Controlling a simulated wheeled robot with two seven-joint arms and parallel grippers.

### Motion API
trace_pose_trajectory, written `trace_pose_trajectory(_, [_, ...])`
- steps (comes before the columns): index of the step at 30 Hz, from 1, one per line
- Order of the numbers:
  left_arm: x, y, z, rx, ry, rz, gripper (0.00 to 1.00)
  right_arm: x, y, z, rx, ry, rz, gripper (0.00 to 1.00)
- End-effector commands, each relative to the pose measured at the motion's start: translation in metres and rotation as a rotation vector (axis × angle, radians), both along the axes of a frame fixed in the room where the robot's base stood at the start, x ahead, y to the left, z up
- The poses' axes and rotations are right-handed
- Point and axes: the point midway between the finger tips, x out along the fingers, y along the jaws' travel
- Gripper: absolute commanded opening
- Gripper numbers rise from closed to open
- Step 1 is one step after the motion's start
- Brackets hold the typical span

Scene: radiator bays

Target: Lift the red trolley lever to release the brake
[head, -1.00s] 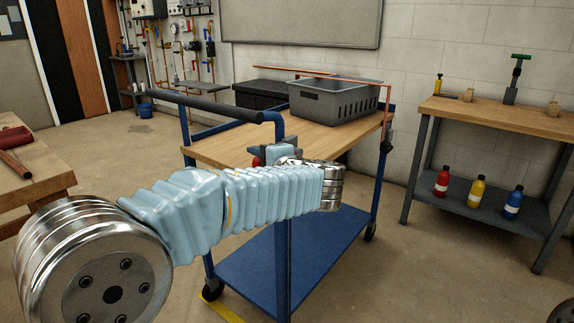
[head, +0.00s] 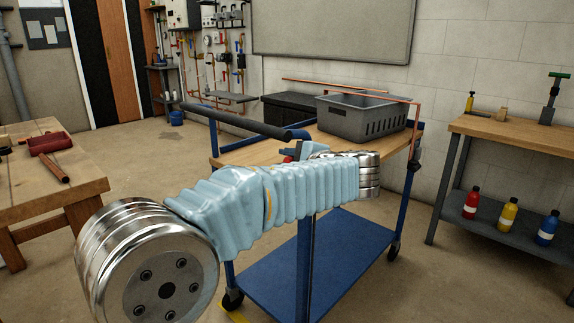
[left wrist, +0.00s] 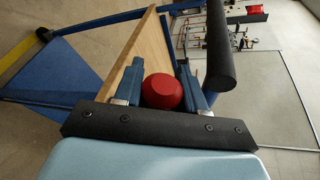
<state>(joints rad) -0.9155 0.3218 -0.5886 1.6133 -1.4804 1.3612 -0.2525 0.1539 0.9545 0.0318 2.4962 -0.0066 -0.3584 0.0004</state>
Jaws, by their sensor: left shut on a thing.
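The blue trolley (head: 345,262) stands in the middle of the head view, with a wooden top and a dark push handle (head: 240,121). The red lever's rounded end (left wrist: 162,91) sits between the two fingers of my left gripper (left wrist: 161,74) in the left wrist view. The gripper is shut on it. In the head view my left gripper (head: 291,152) is at the trolley's near end, just below the handle, mostly hidden by my own wrist. Only a sliver of red (head: 287,158) shows there. The rest of the lever is hidden. My right gripper is not in view.
A grey crate (head: 362,119), a black box (head: 290,108) and copper pipes (head: 345,90) are on the trolley. A workbench with a red tool (head: 50,143) stands at left. A shelf table (head: 520,131) with bottles stands at right. The floor behind left is clear.

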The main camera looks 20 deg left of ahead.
Motion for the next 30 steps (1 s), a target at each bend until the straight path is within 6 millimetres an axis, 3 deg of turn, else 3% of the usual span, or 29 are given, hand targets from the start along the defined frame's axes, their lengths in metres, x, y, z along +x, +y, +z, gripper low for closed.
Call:
trace_pose_trajectory(2, [0.0, -0.001, 0.001, 0.003, -0.001, -0.003, 0.0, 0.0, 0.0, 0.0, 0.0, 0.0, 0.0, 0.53])
trace_pose_trajectory(3, [0.0, -0.001, 0.002, 0.003, -0.001, -0.003, 0.45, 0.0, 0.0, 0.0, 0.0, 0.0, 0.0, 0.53])
trace_pose_trajectory(6, [0.0, -0.001, 0.001, 0.003, -0.001, -0.003, 0.6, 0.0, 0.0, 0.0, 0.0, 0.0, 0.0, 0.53])
trace_pose_trajectory(20, [-0.001, 0.0, -0.001, -0.004, -0.016, -0.001, 0.61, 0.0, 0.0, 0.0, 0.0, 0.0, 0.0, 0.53])
trace_pose_trajectory(26, [-0.004, 0.001, -0.017, -0.041, -0.134, -0.002, 0.61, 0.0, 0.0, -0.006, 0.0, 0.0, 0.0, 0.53])
trace_pose_trajectory(30, [-0.007, -0.006, -0.039, -0.086, -0.274, -0.003, 0.61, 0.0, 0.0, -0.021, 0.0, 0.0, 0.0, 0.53])
